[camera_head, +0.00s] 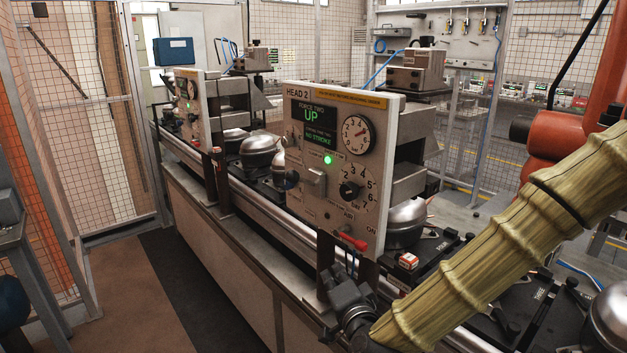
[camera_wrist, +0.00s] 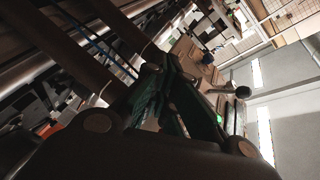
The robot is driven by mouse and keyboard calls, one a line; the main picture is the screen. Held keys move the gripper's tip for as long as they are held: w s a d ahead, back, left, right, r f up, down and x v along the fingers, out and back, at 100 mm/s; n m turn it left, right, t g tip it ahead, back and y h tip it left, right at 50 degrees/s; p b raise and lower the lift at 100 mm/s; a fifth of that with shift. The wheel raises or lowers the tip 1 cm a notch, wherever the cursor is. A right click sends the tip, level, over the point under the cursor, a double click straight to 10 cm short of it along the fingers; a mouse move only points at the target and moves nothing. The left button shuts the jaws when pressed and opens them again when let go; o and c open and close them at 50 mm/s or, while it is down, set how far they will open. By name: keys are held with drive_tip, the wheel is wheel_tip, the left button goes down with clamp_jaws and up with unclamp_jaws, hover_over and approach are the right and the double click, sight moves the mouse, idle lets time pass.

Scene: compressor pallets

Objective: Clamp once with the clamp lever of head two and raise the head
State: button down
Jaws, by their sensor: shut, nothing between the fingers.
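The head two panel (camera_head: 338,220) faces me at the middle of the head view. Its display (camera_head: 314,121) reads "UP" with "NO STROKE" below, and a green lamp (camera_head: 327,160) is lit. A red-handled lever (camera_head: 351,241) sticks out at the panel's lower right; I take it for the clamp lever. My gripper (camera_head: 345,284) is below this lever, apart from it. It is shut and empty, and its dark fingers (camera_wrist: 178,103) fill the middle of the wrist view. A rod with a round dark knob (camera_wrist: 243,92) shows beyond the fingers there.
Another head panel (camera_head: 190,105) stands farther left along the line. A rounded metal compressor (camera_head: 406,224) sits behind head two, and a red-and-white box (camera_head: 408,261) is right of my gripper. The floor (camera_head: 190,285) left of the line is clear.

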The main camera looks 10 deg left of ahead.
sight(301, 180)
wheel_tip(301, 180, up, 17)
drive_tip(key=a+m+t, duration=0.2)
drive_tip(key=t, duration=0.1)
drive_tip(key=shift+w+a+t+y, duration=0.2)
drive_tip(key=shift+a+t+y, duration=0.1)
drive_tip(key=shift+a, duration=0.1)
drive_tip(key=shift+r, duration=0.1)
drive_tip(key=p+x, duration=0.3)
drive_tip(key=x, duration=0.7)
drive_tip(key=shift+s+a+f+b, duration=0.1)
drive_tip(key=shift+f+b, duration=0.15)
drive_tip(key=shift+b, duration=0.15)
